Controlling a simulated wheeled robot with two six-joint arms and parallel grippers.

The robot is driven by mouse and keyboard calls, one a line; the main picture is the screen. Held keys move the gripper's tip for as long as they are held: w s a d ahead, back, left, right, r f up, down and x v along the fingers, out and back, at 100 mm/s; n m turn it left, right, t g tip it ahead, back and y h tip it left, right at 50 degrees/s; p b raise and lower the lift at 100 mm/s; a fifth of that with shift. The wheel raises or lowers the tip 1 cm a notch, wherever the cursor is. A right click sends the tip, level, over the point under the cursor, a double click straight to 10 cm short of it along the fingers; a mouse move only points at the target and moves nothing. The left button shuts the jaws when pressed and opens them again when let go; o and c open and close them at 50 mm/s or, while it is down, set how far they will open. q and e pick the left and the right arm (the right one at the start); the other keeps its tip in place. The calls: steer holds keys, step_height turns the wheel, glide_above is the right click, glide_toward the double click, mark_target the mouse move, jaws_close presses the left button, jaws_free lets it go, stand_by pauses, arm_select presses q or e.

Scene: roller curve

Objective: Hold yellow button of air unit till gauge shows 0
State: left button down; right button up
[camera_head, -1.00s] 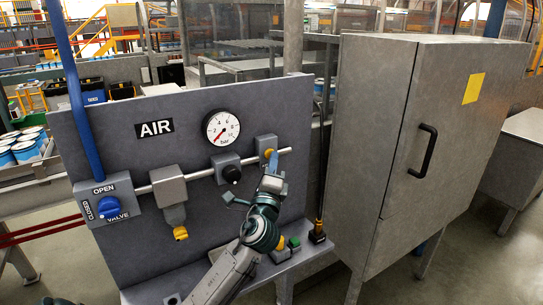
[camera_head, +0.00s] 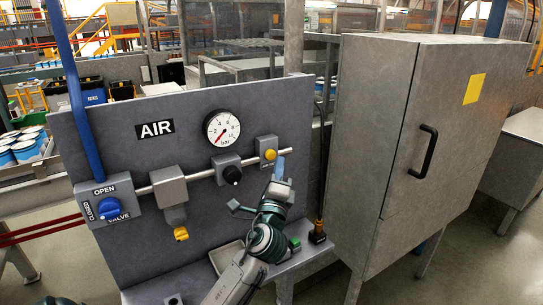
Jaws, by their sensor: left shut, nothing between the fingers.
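The air unit is a grey panel (camera_head: 120,215) marked AIR. Its yellow button (camera_head: 270,154) sits on a small grey box at the right end of the pipe and is in full view. The round white gauge (camera_head: 222,127) is left of it; its red needle points down-left, at the low end of the scale, about at 0. My left gripper (camera_head: 281,166) is shut and empty, its light-blue tips just below and right of the yellow button, seemingly apart from it. My right gripper is not in view.
A blue valve knob (camera_head: 109,208), a filter with a yellow tip (camera_head: 181,233) and a black regulator knob (camera_head: 232,174) are on the panel. A green button (camera_head: 294,243) is on the ledge. A large grey cabinet (camera_head: 385,140) stands close on the right.

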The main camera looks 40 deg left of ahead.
arm_select(q)
steer(key=d, duration=0.1)
steer(key=s+d, duration=0.1)
steer(key=d, duration=0.1)
steer(key=shift+s+d+r, duration=0.1)
steer(key=shift+s+d, duration=0.2)
steer(key=shift+d, duration=0.05)
stand_by(0.3)
